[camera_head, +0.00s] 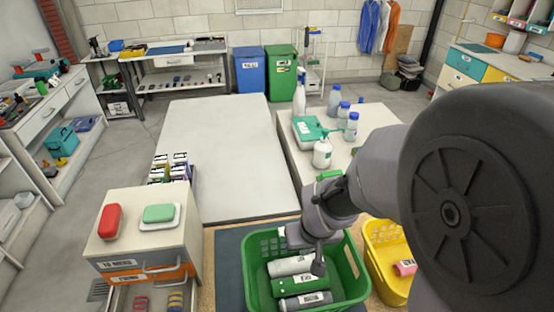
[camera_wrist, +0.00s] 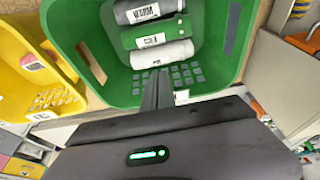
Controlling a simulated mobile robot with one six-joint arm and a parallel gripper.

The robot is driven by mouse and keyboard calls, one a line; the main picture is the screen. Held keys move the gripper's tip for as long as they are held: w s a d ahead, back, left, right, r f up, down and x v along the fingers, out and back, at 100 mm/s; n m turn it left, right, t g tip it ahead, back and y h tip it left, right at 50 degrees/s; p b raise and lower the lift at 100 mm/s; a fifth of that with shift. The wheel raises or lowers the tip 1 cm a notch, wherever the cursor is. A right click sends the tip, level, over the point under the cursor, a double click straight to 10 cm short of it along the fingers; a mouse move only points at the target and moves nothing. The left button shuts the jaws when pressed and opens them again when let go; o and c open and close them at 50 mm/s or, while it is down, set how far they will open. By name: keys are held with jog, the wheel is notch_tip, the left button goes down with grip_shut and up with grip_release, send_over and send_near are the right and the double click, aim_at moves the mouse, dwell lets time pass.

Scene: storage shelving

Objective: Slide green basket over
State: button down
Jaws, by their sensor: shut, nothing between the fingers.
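My arm hides part of the far rim.
A yellow basket (camera_head: 378,265) with a pink-labelled item stands just right of the green one. A drawer unit (camera_head: 150,225) with an open lower drawer is at left. Behind are a white table (camera_head: 225,150) and a bottle-covered table (camera_head: 295,165).

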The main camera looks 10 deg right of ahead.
jog(key=w+f+b, duration=0.2)
jog(key=w+f, duration=0.2)
jog(key=f, duration=0.1)
jog(key=shift+w, duration=0.4)
jog(key=shift+w+r, duration=0.15)
jog(key=shift+w, duration=0.35)
jog(key=shift+w, duration=0.1)
jog(key=w+p, duration=0.1)
jog(key=w, duration=1)
jog(key=shift+w+p, duration=0.4)
